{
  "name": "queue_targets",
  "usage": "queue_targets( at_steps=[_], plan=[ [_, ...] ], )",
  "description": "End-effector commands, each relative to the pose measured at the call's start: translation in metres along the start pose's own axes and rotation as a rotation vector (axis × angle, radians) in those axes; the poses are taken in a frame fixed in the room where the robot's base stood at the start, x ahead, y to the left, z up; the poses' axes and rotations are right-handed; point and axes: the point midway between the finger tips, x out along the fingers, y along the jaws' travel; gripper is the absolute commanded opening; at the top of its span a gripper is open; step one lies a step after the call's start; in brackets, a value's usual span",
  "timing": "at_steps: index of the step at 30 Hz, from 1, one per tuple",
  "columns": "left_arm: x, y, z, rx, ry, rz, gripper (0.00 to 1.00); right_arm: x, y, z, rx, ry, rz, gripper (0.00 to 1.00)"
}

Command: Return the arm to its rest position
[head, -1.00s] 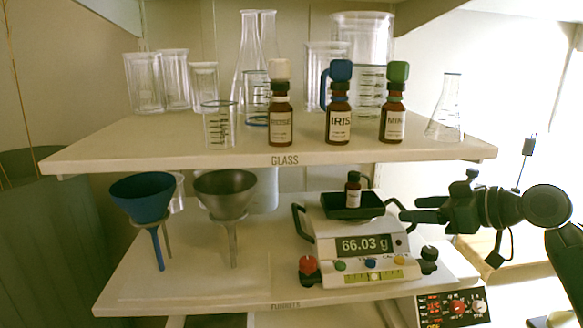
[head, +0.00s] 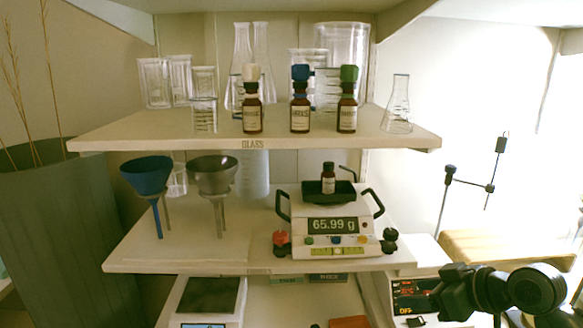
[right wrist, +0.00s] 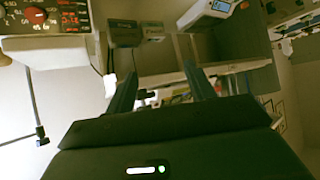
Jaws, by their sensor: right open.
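My right gripper shows in the right wrist view (right wrist: 162,92), its two fingers apart with nothing between them. In the head view my right arm (head: 500,290) is at the lower right, below and right of the scale, apart from the shelves' bottles. A small brown bottle (head: 328,178) stands upright on the black pan of the scale (head: 333,225), which reads 65.99 g. Three brown bottles stand on the upper shelf, with a white cap (head: 251,73), a blue cap (head: 301,73) and a green cap (head: 349,74). My left gripper is not in view.
Glass beakers and flasks (head: 397,105) stand on the upper shelf (head: 150,138). A blue funnel (head: 146,175) and a grey funnel (head: 213,175) are left of the scale. A device with a red display (head: 415,295) sits near my right arm. A thin stand (head: 445,205) is at right.

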Motion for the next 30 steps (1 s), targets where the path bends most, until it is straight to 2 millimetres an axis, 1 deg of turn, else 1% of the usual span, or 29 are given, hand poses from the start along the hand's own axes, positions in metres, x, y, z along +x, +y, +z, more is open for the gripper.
queue_targets(
  at_steps=[1,2,3,5,6,9,12,15,20,21,24,30],
  plan=[
    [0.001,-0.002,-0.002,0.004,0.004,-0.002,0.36,0.012,-0.019,0.029,0.021,-0.055,0.000,0.54],
    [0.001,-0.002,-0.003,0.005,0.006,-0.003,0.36,0.017,-0.029,0.046,0.031,-0.089,0.006,0.54],
    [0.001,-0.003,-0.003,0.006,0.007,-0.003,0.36,0.023,-0.044,0.069,0.049,-0.135,0.018,0.54],
    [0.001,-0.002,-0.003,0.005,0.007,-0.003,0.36,0.028,-0.067,0.103,0.080,-0.205,0.041,0.54],
    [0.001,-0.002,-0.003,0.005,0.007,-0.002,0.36,0.028,-0.083,0.125,0.103,-0.251,0.060,0.54],
    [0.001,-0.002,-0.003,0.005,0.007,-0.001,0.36,0.019,-0.115,0.171,0.163,-0.351,0.117,0.54],
    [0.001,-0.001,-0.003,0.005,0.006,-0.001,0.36,0.004,-0.140,0.204,0.223,-0.431,0.176,0.54],
    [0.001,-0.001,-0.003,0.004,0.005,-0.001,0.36,-0.014,-0.159,0.230,0.280,-0.500,0.235,0.54],
    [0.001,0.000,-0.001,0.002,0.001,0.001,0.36,-0.047,-0.185,0.261,0.371,-0.604,0.332,0.54],
    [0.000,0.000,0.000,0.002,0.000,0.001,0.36,-0.047,-0.185,0.265,0.376,-0.599,0.346,0.54],
    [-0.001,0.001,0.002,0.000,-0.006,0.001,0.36,-0.024,-0.179,0.262,0.342,-0.511,0.341,0.54],
    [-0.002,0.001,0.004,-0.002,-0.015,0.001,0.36,0.015,-0.179,0.261,0.294,-0.326,0.328,0.54]
  ],
)
